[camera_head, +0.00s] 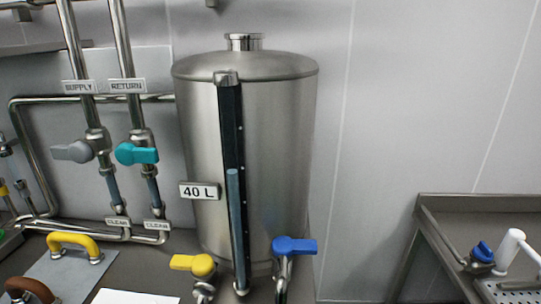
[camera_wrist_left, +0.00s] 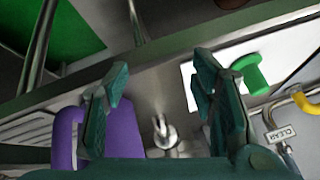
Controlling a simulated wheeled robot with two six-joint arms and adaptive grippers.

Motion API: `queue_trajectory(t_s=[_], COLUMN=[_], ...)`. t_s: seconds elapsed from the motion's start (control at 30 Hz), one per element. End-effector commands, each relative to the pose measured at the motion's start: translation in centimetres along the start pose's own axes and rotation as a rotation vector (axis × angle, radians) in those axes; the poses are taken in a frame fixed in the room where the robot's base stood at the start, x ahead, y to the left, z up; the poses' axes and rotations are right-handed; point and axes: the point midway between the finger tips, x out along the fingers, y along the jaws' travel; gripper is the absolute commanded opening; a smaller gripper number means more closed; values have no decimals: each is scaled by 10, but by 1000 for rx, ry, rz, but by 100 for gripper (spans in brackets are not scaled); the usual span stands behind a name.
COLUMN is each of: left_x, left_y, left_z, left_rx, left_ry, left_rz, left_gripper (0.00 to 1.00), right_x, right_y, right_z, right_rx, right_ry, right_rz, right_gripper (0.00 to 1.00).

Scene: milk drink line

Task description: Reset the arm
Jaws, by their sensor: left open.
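My left gripper (camera_wrist_left: 161,66) shows in the left wrist view. Its two dark green fingers stand wide apart with nothing between them. A metal fitting (camera_wrist_left: 163,135) lies below and beyond the gap, apart from the fingers. A purple object (camera_wrist_left: 68,135) is partly hidden behind the left finger. A green handle (camera_wrist_left: 254,74) is to the right of the right finger. Neither gripper shows in the head view, and my right gripper is in no view.
A steel tank (camera_head: 280,150) stands with a yellow valve handle (camera_head: 193,264) and a blue valve handle (camera_head: 294,246) below. Pipes with a grey lever (camera_head: 73,151) and a teal lever (camera_head: 137,154) are at left. A steel counter (camera_head: 440,207) is at right.

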Motion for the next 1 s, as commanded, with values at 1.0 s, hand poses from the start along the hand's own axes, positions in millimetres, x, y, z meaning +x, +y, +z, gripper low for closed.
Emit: queue_trajectory(t_s=[1.0], left_x=[176], left_y=[139], left_z=[365], left_rx=[-314], left_ry=[-441], left_rz=[75], left_gripper=[52], right_x=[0], right_y=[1], right_z=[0], right_rx=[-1], right_ry=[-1], right_rz=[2], right_gripper=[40])
